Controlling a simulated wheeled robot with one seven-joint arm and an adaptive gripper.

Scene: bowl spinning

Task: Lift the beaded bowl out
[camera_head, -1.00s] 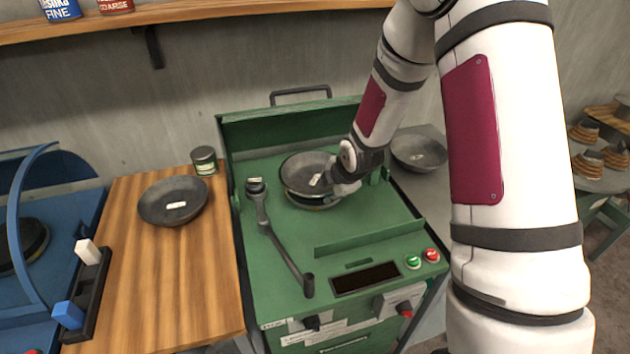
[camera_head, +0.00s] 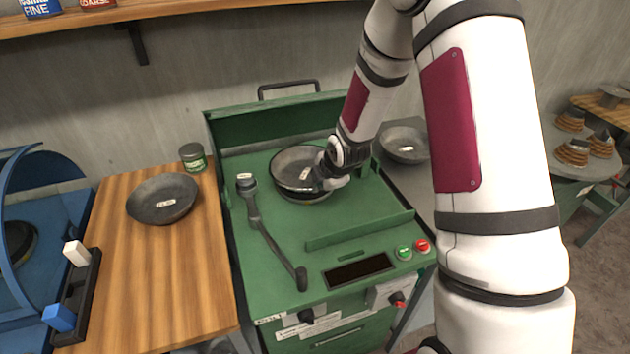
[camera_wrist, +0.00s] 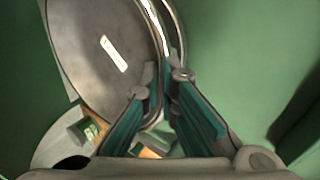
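The beaded bowl (camera_head: 292,162) is a dark grey metal bowl with a pale label inside. It is at the round chuck (camera_head: 303,196) on the green machine, looks slightly tilted, and the dark chuck edge shows below it. In the wrist view the bowl (camera_wrist: 92,65) fills the upper left, its rim running between the fingers. My gripper (camera_head: 322,178) is at the bowl's right side. In the wrist view my gripper (camera_wrist: 164,84) has one finger inside the bowl and one outside, closed about the rim. Whether the bowl's underside touches the chuck is hidden.
A lever (camera_head: 265,232) stands left of the chuck on the green machine (camera_head: 280,262). Another grey bowl (camera_head: 163,198) and a green can (camera_head: 193,157) are on the wooden bench (camera_head: 150,280). A third bowl (camera_head: 405,146) sits behind right.

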